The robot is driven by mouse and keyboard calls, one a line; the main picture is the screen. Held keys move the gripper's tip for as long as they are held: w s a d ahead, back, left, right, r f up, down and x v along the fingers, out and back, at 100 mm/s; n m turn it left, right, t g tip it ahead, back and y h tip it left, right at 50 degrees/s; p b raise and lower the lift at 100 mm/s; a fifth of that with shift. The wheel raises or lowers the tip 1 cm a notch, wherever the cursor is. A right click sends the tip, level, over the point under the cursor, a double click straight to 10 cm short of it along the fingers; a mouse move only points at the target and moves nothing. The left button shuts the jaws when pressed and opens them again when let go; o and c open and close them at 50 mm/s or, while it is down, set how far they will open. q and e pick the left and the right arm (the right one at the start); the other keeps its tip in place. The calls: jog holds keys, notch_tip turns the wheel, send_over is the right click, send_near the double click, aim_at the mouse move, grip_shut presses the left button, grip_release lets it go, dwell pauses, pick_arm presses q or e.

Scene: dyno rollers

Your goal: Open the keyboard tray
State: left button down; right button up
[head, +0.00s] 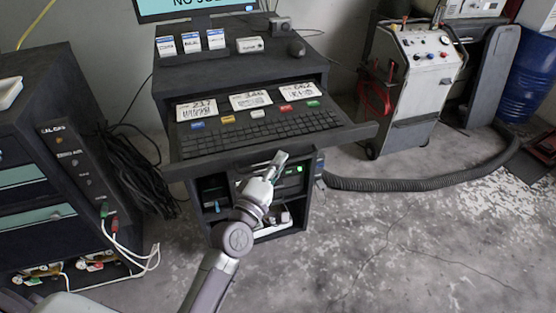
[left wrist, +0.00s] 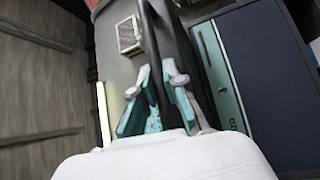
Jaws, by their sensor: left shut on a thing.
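The dark keyboard tray (head: 345,133) sticks out from the front of the black cabinet, with the whole black keyboard (head: 258,127) showing on it. My left gripper (head: 277,163) is at the tray's front edge, near its middle, coming from below and in front. In the left wrist view my left gripper (left wrist: 162,95) has its teal-padded fingers on either side of a dark bar (left wrist: 168,38), which looks like the tray's front edge. It is shut on it. The exact contact is partly hidden in the head view. My right gripper is not in view.
Number cards (head: 250,100) and coloured tags lie on the tray behind the keyboard. A monitor (head: 195,6) stands on the cabinet top. A dark gas cabinet (head: 75,150) stands left, a wheeled machine (head: 415,80) right. A thick hose (head: 420,183) crosses the floor; the front right is clear.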

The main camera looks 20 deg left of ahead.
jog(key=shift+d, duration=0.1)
pick_arm(q)
jog(key=c, duration=1.5)
grip_release()
jog(key=shift+s+f, duration=0.1)
jog(key=v, duration=1.1)
jog(key=shift+s+a, duration=0.1)
jog(key=shift+s, duration=0.25)
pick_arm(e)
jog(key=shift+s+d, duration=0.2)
